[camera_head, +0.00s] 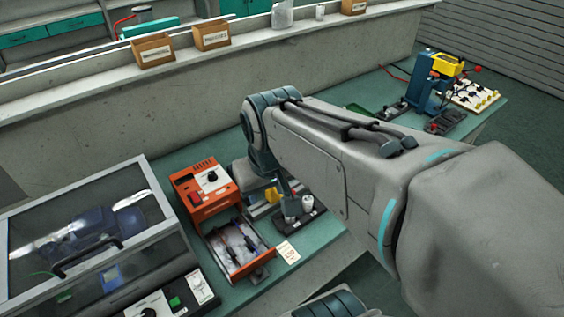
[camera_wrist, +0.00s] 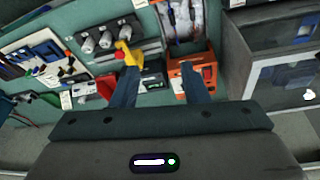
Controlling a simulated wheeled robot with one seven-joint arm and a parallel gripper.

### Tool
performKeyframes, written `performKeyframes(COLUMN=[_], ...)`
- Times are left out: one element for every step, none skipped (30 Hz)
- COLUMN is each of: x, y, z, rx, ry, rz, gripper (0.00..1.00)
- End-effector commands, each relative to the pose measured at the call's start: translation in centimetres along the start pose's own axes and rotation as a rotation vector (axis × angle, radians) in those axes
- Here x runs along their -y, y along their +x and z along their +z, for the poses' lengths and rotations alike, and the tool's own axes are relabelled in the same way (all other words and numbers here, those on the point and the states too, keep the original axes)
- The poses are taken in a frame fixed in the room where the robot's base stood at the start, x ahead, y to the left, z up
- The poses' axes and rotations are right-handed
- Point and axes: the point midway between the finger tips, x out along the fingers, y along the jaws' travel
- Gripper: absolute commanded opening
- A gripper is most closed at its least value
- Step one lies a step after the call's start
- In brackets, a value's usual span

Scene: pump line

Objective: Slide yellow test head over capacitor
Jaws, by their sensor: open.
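The yellow test head (camera_wrist: 127,54) shows in the wrist view just beyond the tip of my gripper's left finger. In the head view the yellow test head (camera_head: 272,195) is beside the orange tester. Several grey capacitors (camera_wrist: 106,40) stand in a row on a dark holder, beyond and to the left of the yellow head; two capacitors (camera_head: 307,203) show in the head view. The head appears beside the capacitors, not over them. My gripper (camera_wrist: 158,70) is open with nothing visible between its fingers. In the head view my arm hides most of it.
The orange tester (camera_head: 205,187) stands close by, with an open drawer (camera_head: 240,250) of leads in front. A glass-lidded case (camera_head: 85,235) is at the left. A blue press (camera_head: 430,90) stands at the far right.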

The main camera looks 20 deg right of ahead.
Motion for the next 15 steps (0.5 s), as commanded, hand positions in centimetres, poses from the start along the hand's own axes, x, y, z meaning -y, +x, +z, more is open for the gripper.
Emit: performKeyframes(x=[-0.3,-0.6,-0.9,-1.2,-1.5,-2.0,-2.3,-2.8,-3.3,-3.7,-4.2,-4.9,-5.3,-5.9,-6.5], y=[0.6,0.8,1.1,1.4,1.7,2.2,2.6,3.0,3.7,4.2,4.7,5.5,6.1,6.7,7.5], z=[-1.4,-2.2,-3.5,-4.4,-5.4,-6.7,-7.6,-8.6,-9.8,-10.7,-11.5,-12.7,-13.4,-14.2,-15.1], rx=[0.021,0.034,0.051,0.066,0.080,0.099,0.112,0.125,0.144,0.157,0.171,0.187,0.199,0.211,0.225], ry=[0.006,0.008,0.012,0.015,0.019,0.025,0.029,0.034,0.041,0.045,0.052,0.058,0.063,0.069,0.076], rz=[0.011,0.018,0.026,0.032,0.037,0.042,0.045,0.047,0.048,0.047,0.047,0.044,0.042,0.039,0.033], gripper=[0.41,0.41,0.41,0.41,0.41,0.41,0.41,0.41,0.41,0.41,0.41,0.41,0.41,0.41,0.41])
